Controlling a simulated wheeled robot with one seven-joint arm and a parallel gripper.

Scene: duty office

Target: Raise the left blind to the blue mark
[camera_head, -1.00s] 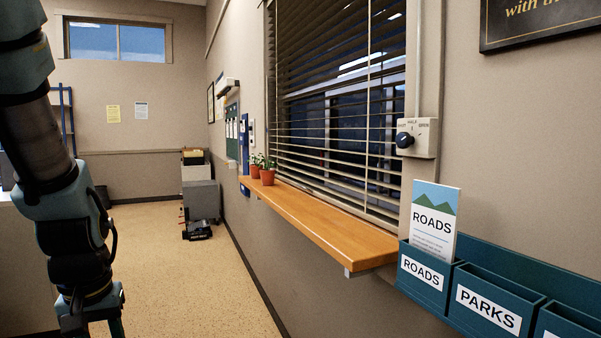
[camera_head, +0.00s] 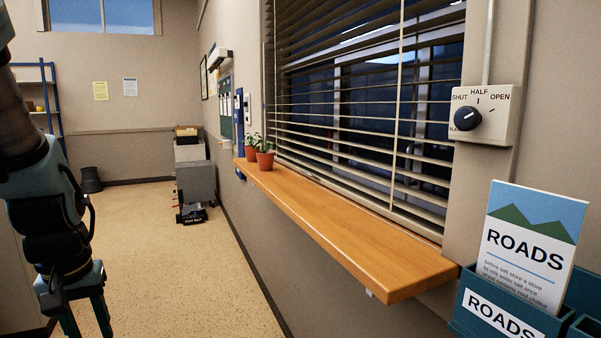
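A control box (camera_head: 500,117) with a black knob (camera_head: 467,119) is fixed right of the window, marked SHUT, HALF and OPEN. I cannot make out a blue mark on the blind or window frame. My gripper (camera_head: 86,322) hangs at the lower left, fingers apart and empty, far from the blind.
The wooden sill (camera_head: 340,230) juts from the wall and bears two potted plants (camera_head: 264,158). A ROADS leaflet (camera_head: 528,245) stands in a teal rack (camera_head: 470,325) at lower right. The floor between is clear.

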